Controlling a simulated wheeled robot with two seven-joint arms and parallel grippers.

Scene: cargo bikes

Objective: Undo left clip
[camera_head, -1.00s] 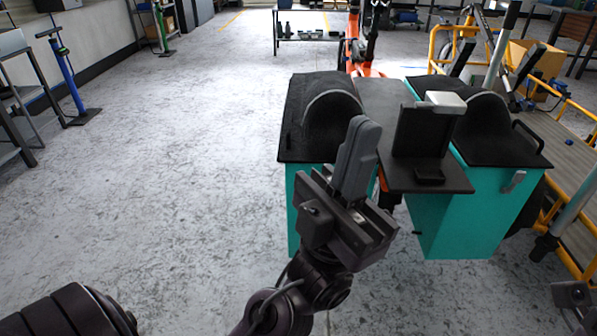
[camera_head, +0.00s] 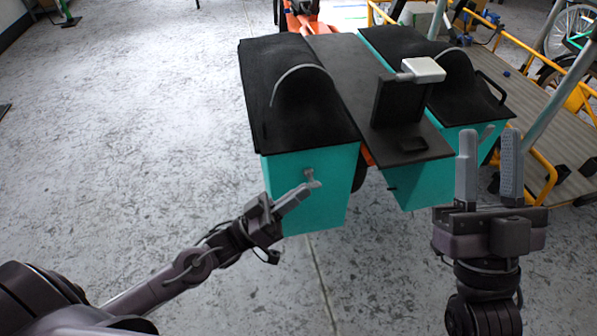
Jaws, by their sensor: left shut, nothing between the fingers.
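The left clip (camera_head: 309,174) is a small grey metal latch on the front face of the left teal box (camera_head: 335,200), just under its black lid (camera_head: 330,125). My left gripper (camera_head: 305,190) is shut with nothing in it, its fingertips at the lower end of the clip. Whether they touch it I cannot tell. My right gripper (camera_head: 488,168) is open and empty, fingers pointing up, in front of the right teal box (camera_head: 425,182). The right box's clip is not clearly visible.
A black platform with an upright panel (camera_head: 400,105) and a white block (camera_head: 423,69) stands between the boxes. Yellow rails (camera_head: 540,165) and a ramp (camera_head: 530,110) lie to the right. The floor (camera_head: 130,140) on the left is clear.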

